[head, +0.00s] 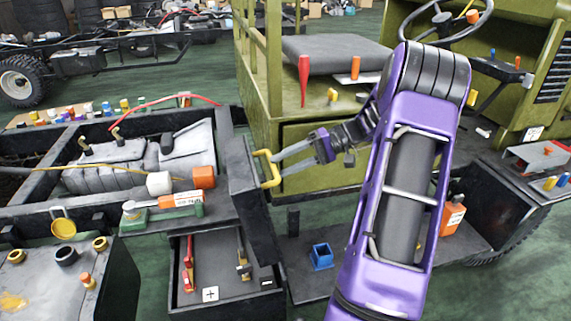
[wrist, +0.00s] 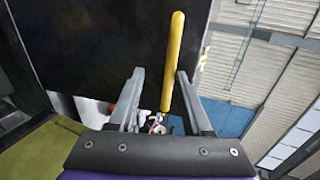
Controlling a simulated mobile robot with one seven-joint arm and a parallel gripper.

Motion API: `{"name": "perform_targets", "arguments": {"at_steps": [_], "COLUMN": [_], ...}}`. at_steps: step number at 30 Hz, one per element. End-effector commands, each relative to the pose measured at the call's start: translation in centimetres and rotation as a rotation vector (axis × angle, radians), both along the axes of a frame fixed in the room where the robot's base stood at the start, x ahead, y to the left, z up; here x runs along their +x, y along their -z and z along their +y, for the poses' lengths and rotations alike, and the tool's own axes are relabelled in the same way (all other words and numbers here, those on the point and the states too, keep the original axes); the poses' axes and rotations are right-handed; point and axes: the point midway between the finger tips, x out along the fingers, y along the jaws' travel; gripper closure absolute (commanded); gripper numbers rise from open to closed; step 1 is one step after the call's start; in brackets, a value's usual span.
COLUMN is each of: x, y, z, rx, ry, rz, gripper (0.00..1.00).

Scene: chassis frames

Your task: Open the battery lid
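The battery box (head: 277,305) is at the bottom centre of the head view, its inside exposed, with plus and minus marks, a red part and a metal part. Its dark lid (head: 245,195) stands raised, nearly upright, at the box's right rear. A yellow handle (head: 268,169) is on the lid's right face. My gripper (head: 280,163) is at the handle with its two fingers apart. In the wrist view the handle (wrist: 173,60) runs between the spread fingers of my gripper (wrist: 160,75), nearer the right finger. Firm contact cannot be told. The lid (wrist: 100,40) fills the wrist view's upper left.
The chassis frame with an engine block (head: 110,165) is at left. An orange and green tool (head: 165,207) lies above the box. The olive cab body (head: 330,150) is behind my arm.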

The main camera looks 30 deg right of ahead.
Motion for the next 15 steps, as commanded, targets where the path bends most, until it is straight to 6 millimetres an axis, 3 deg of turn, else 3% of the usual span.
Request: {"name": "perform_targets", "arguments": {"at_steps": [8,15], "x": [-0.4,-1.9], "y": [-0.5,-2.3], "z": [-1.3,-6.0], "rx": [-0.002,-0.003], "ry": [0.002,0.004], "rz": [-0.002,-0.003], "gripper": [0.53,0.53]}}
